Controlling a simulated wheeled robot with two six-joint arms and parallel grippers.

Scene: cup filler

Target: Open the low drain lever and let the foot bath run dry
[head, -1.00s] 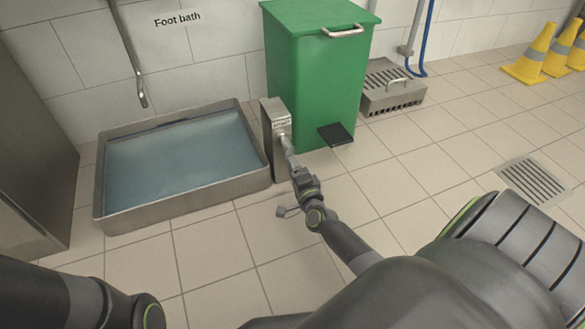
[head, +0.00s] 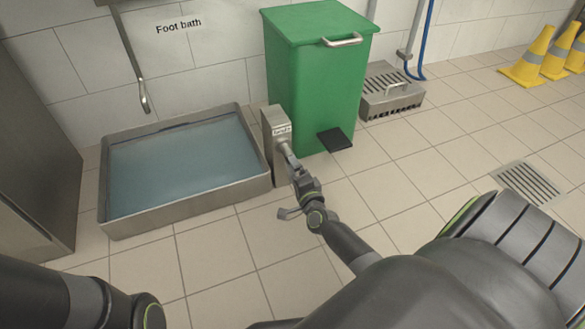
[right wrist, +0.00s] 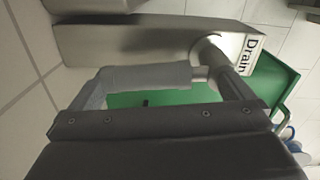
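The foot bath (head: 190,204) is a steel tray on the floor at left in the head view, holding blue-grey water (head: 180,165). A steel post (head: 272,125) labelled "Drain" stands at its right end. Its low lever (right wrist: 150,77) has a grey grip and joins a round pivot on the post in the right wrist view. My right gripper (head: 291,163) is at the lever. In the right wrist view its two fingers (right wrist: 165,90) stand wide apart, with the grip lying across between them. Firm contact cannot be told. My left arm shows at lower left; its gripper is out of view.
A green pedal bin (head: 318,85) stands just right of the post, its black pedal (head: 334,140) low in front. A steel grated box (head: 392,98), floor drain (head: 530,182) and yellow cones (head: 528,58) are further right. The tiled floor in front is clear.

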